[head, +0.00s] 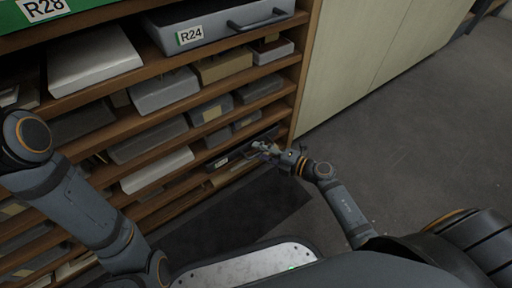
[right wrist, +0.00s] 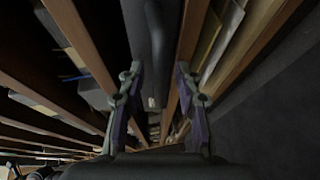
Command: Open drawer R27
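No label reading R27 is legible in these views. A dark grey drawer (head: 228,158) sits low at the right end of the wooden rack, with a small pale mark on its front. My right gripper (head: 262,149) is at this drawer's front. In the right wrist view the gripper (right wrist: 155,88) has its two fingers apart, with a long dark grey bar-like part (right wrist: 152,45) between and beyond them. I cannot tell whether the fingers touch it. My left arm crosses the left side of the head view; its gripper is not in view.
The wooden rack (head: 291,104) holds several grey, white and brown boxes. A grey drawer labelled R24 (head: 218,26) with a dark handle is at the top, and a green front labelled R28 (head: 90,10) is above left. Pale cabinet doors (head: 350,50) stand right; the grey floor (head: 420,130) is clear.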

